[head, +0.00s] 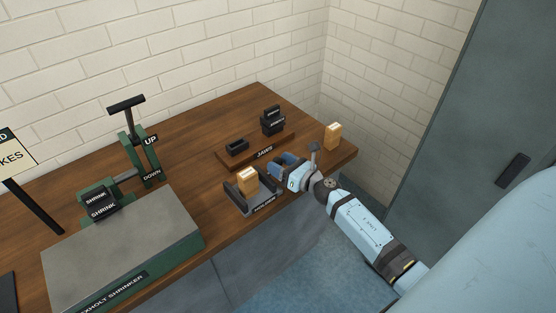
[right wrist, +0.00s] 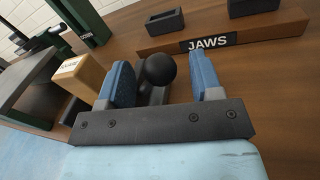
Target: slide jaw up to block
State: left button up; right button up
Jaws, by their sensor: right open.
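A pale wooden block (head: 248,181) stands in a dark grey fixture (head: 238,205) at the table's front edge; in the right wrist view the block (right wrist: 82,72) is left of my fingers. The fixture's sliding jaw appears to be the dark part with a round black knob (right wrist: 158,69). My right gripper (head: 285,163) is open at the fixture's right side, with the knob between its blue fingers (right wrist: 160,85). I cannot tell whether either finger touches it. The left finger partly hides the space between block and jaw, so their gap is unclear. My left gripper is not in view.
A wooden rack labelled JAWS (head: 258,153) with black jaw pieces stands behind the fixture. Another wooden block (head: 333,137) is at the table's right end. A green shrinker machine (head: 125,245) with an upright lever (head: 130,115) fills the left. Bare table lies between.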

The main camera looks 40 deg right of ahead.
aim_at(268, 175)
jog(key=shift+w+a, duration=0.15)
jog(key=shift+w, duration=0.45)
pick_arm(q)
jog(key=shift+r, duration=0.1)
pick_arm(e)
grip_shut()
jog(key=a, duration=0.4)
jog(key=shift+s, duration=0.25)
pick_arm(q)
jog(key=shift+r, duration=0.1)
pick_arm(e)
grip_release()
pick_arm(q)
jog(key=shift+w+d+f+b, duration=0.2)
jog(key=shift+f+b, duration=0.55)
jog(key=shift+b, duration=0.45)
pick_arm(e)
jog(key=v, duration=1.3)
jog(key=shift+s, duration=0.4)
